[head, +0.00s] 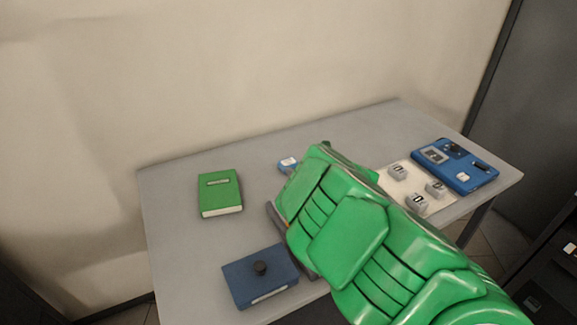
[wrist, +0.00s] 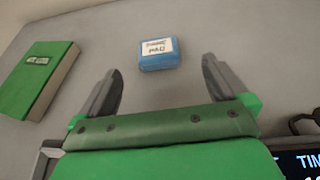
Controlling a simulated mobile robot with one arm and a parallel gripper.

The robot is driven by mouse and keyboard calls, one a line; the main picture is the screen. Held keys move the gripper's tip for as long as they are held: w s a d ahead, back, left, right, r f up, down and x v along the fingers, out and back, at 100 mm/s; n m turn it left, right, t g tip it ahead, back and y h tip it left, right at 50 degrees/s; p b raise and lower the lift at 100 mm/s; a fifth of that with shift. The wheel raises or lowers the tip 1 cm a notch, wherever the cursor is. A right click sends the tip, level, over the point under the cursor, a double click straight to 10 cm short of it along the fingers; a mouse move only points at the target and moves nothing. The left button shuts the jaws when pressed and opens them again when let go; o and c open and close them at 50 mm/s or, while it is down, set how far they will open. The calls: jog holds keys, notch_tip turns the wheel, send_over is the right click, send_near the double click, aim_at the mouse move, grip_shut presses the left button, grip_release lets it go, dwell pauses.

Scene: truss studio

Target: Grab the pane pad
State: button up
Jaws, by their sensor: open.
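The pane pad (wrist: 158,55) is a small blue block with a white label on top, lying on the grey table. In the head view the pad (head: 288,165) shows just left of my green arm, partly hidden by it. My gripper (wrist: 160,68) is open and empty, its two dark fingers spread apart. In the wrist view the pad lies beyond the fingertips, roughly centred between them and apart from both. In the head view the fingers are mostly hidden behind my arm.
A green book (head: 221,193) lies left of the pad. A blue box with a black knob (head: 260,277) is near the front edge. On the right are a white board (head: 441,204) with several small grey blocks and a blue device (head: 455,166). The table's (head: 175,255) back left is clear.

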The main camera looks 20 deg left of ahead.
aim_at(288, 161)
jog(key=shift+x, duration=3.2)
jog(key=shift+s+a+x, duration=0.1)
jog(key=shift+s+x, duration=0.05)
jog(key=shift+x, duration=0.55)
jog(key=shift+s+a+x, duration=0.1)
jog(key=shift+a+x, duration=0.05)
jog(key=shift+x, duration=1.7)
jog(key=shift+w, duration=0.1)
jog(key=c, duration=1)
